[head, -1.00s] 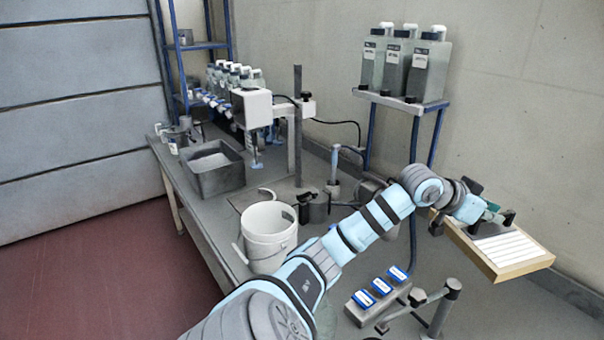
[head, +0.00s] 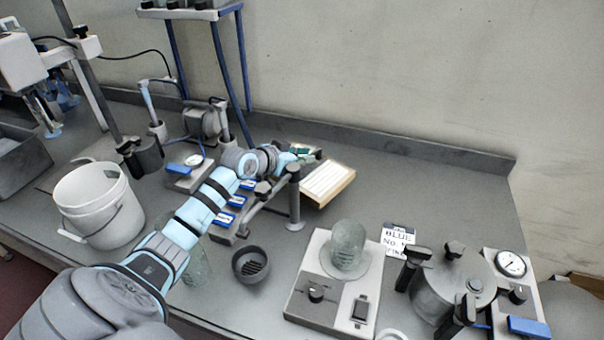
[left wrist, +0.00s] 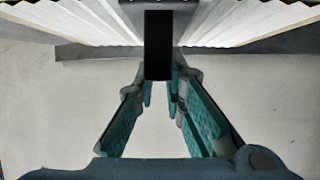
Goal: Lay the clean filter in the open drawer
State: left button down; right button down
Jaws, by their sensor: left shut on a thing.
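The clean filter (head: 328,184) is a flat panel of white pleats in a pale wooden frame. It is in the middle of the head view, over the grey bench. My left gripper (head: 309,153) is shut on it at its far left side and hides part of it. In the left wrist view, the white pleats (left wrist: 240,24) spread across the top, and a dark grip piece (left wrist: 158,45) on the filter reaches down between the fingers (left wrist: 160,92). The open drawer is not recognisable in these frames. My right gripper is not in view.
A post with a lever (head: 294,200) stands close to the filter. Nearer are a dark round cup (head: 250,263), a glass jar on a grey unit (head: 346,246) and a metal pot (head: 452,285) with black knobs. A white bucket (head: 95,205) is left. The bench behind right is clear.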

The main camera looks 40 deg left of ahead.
aim_at(303, 171)
pick_arm(q)
jog(key=shift+f+b, duration=0.4)
jog(key=shift+f, duration=2)
jog(key=shift+f, duration=0.1)
jog(key=c, duration=1.7)
grip_release()
jog(key=shift+o, duration=0.2)
